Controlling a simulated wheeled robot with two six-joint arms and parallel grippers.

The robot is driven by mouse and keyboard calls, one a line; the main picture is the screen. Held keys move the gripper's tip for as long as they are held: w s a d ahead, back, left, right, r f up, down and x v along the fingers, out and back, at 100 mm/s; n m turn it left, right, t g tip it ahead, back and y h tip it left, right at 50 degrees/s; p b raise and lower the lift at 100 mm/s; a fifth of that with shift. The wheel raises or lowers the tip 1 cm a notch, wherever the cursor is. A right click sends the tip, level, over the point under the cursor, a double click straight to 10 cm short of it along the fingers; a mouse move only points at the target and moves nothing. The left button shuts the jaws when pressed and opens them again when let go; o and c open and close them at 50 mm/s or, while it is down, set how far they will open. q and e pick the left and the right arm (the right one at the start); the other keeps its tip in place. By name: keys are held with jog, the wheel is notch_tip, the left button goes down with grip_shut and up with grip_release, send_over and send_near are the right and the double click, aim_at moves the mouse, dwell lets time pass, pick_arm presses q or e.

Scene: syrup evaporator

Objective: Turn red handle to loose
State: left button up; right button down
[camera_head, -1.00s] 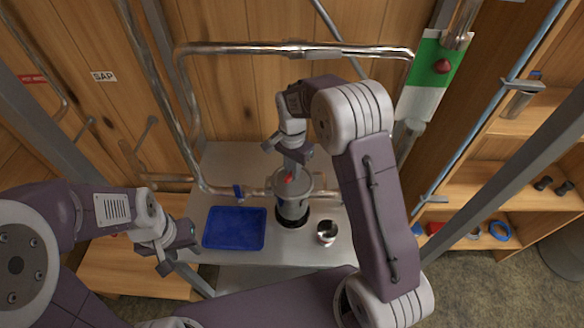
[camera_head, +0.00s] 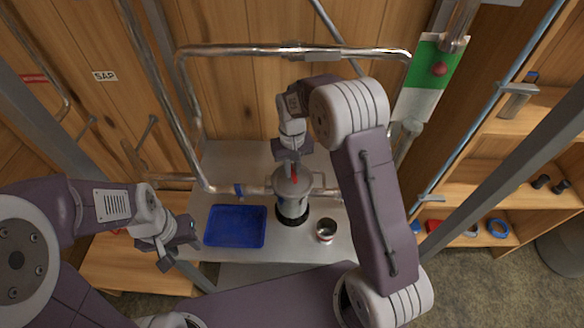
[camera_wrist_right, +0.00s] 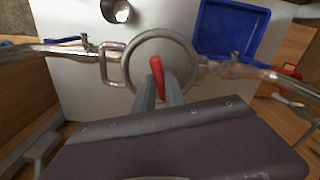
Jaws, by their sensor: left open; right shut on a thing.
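The red handle (camera_wrist_right: 157,76) sits on top of a grey metal canister (camera_head: 293,205) on the metal table; in the head view only a small red part of the handle (camera_head: 295,176) shows. My right gripper (camera_wrist_right: 160,92) is over the canister's lid (camera_wrist_right: 135,60), shut on the red handle, with a finger on each side of it. In the head view my right gripper (camera_head: 290,160) reaches down onto the canister from above. My left gripper (camera_head: 176,246) is open and empty, left of the blue tray.
The blue tray (camera_head: 235,228) lies left of the canister, and a small metal cup (camera_head: 326,230) stands to its right. Metal pipes (camera_head: 290,188) run beside the canister. Shelves with small items stand at the right.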

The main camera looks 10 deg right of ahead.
aim_at(292, 171)
jog(key=n, duration=0.5)
jog(key=shift+w+r+n, duration=0.1)
jog(key=shift+n, duration=0.2)
jog(key=n, duration=0.5)
jog(key=shift+n+p, duration=0.3)
jog(key=shift+p, duration=0.1)
jog(key=c, duration=1.4)
grip_release()
jog(key=shift+r, duration=0.1)
notch_tip(292, 171, up, 9)
jog(key=b, duration=0.2)
